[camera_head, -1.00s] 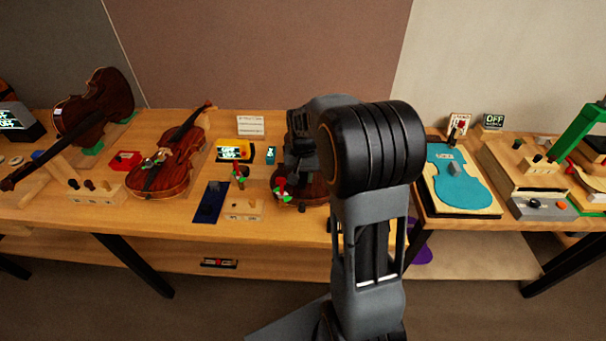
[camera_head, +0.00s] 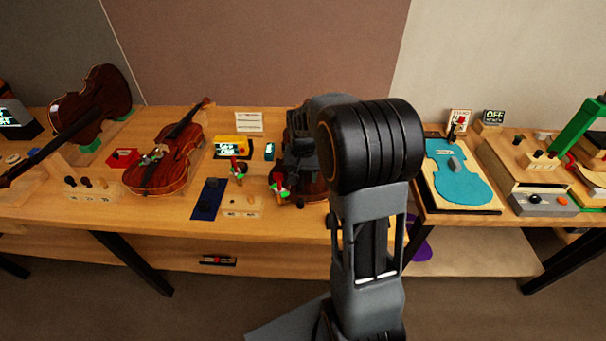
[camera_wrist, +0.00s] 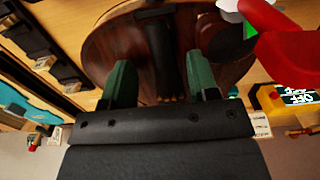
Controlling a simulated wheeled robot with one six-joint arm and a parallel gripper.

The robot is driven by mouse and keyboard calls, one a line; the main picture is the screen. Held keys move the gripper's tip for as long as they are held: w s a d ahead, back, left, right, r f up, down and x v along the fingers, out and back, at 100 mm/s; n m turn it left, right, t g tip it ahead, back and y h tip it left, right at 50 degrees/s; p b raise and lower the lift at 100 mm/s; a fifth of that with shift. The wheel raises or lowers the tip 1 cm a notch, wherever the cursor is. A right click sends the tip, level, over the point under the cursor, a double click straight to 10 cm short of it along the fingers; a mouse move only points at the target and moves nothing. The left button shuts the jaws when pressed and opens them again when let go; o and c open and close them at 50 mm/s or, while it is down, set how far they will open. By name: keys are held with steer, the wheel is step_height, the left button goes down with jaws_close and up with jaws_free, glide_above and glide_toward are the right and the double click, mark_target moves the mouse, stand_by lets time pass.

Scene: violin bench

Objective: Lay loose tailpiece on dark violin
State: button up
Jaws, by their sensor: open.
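A dark brown violin (camera_head: 313,190) lies on the bench, mostly hidden behind my arm in the head view. Its rounded body (camera_wrist: 100,50) fills the top of the wrist view. My gripper (camera_wrist: 161,80) is over this body, its two green fingertips apart. A long dark piece (camera_wrist: 168,65) with small gold-coloured bits at its near end lies between the fingertips, over the violin's body. It looks like the tailpiece, though I cannot be sure. No finger visibly grips it. In the head view my gripper (camera_head: 298,155) is a dark shape above the violin.
A redder violin (camera_head: 165,165) lies to the left, another (camera_head: 95,100) further left. A navy mat (camera_head: 209,200) and a wooden block (camera_head: 241,207) sit in front. A red-and-green item (camera_head: 279,187) is close beside my gripper. A blue violin-shaped board (camera_head: 465,180) is at right.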

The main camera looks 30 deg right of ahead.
mark_target(302, 176)
steer(key=shift+w+a+r, duration=0.1)
steer(key=shift+a, duration=0.05)
steer(key=shift+r, duration=0.25)
step_height(302, 176, up, 13)
stand_by(0.4)
stand_by(0.4)
steer(key=s+a+f+n+t, duration=0.2)
steer(key=s+a+n, duration=0.1)
steer(key=s, duration=0.5)
steer(key=s+a+f+n+t, duration=0.2)
steer(key=s+a+f, duration=0.1)
steer(key=s+a, duration=0.3)
steer(key=shift+s+f+n, duration=0.25)
steer(key=shift+s+n, duration=0.15)
steer(key=shift+s, duration=0.6)
